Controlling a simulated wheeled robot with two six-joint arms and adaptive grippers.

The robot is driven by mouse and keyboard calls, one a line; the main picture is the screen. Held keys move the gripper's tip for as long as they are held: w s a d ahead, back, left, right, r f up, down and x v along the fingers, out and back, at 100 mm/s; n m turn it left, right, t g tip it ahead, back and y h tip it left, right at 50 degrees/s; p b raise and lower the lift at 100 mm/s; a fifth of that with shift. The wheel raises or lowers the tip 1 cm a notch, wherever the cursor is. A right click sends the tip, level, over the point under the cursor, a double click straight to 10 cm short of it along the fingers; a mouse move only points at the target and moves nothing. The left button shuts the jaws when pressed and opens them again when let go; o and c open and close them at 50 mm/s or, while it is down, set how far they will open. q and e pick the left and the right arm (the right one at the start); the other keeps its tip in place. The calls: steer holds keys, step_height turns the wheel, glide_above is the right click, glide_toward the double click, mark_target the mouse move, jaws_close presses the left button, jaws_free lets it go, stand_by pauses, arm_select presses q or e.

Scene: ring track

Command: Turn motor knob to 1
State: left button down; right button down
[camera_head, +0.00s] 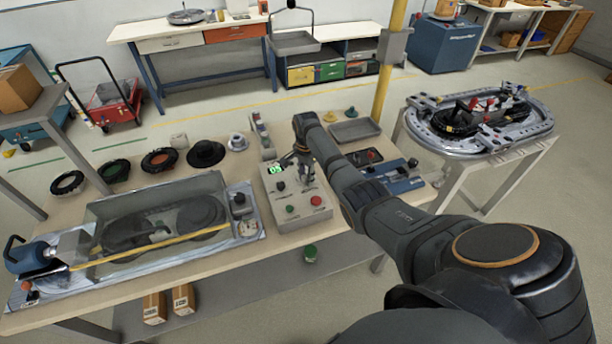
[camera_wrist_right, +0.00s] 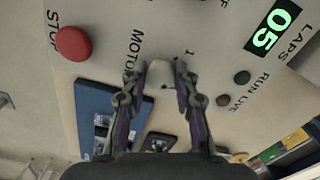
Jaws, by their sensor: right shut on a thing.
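The light-grey control box (camera_head: 318,214) stands on the workbench, with its panel facing up. My right gripper (camera_head: 304,178) reaches down onto the panel's upper part. In the right wrist view my right gripper (camera_wrist_right: 160,78) has its two fingers on either side of the spot between the printed "MOTOR" and "1". It is shut on the motor knob, which the fingers mostly hide; its pointer direction cannot be read. A green display (camera_wrist_right: 272,30) reads 05 beside "LAPS". A red button (camera_wrist_right: 73,43) sits by "STOP". My left gripper is not in view.
A black knob (camera_head: 280,186) and green button (camera_head: 290,209) are also on the panel. A clear-covered machine (camera_head: 150,238) lies left of the box, a blue device (camera_head: 402,184) right. A ring track (camera_head: 470,147) stands on a separate table at right.

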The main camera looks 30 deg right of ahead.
steer(key=shift+r+n+p, duration=0.1)
steer(key=shift+n+p, duration=0.25)
steer(key=shift+n, duration=0.25)
steer(key=shift+n+p, duration=0.4)
steer(key=shift+n, duration=0.3)
steer(key=n+p, duration=0.1)
steer(key=n, duration=0.4)
steer(key=shift+p, duration=0.3)
steer(key=n, duration=0.5)
steer(key=shift+p, duration=0.35)
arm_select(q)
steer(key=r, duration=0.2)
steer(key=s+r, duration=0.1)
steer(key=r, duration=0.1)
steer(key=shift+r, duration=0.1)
arm_select(e)
steer(key=n, duration=0.5)
steer(key=c, duration=1)
jaws_free()
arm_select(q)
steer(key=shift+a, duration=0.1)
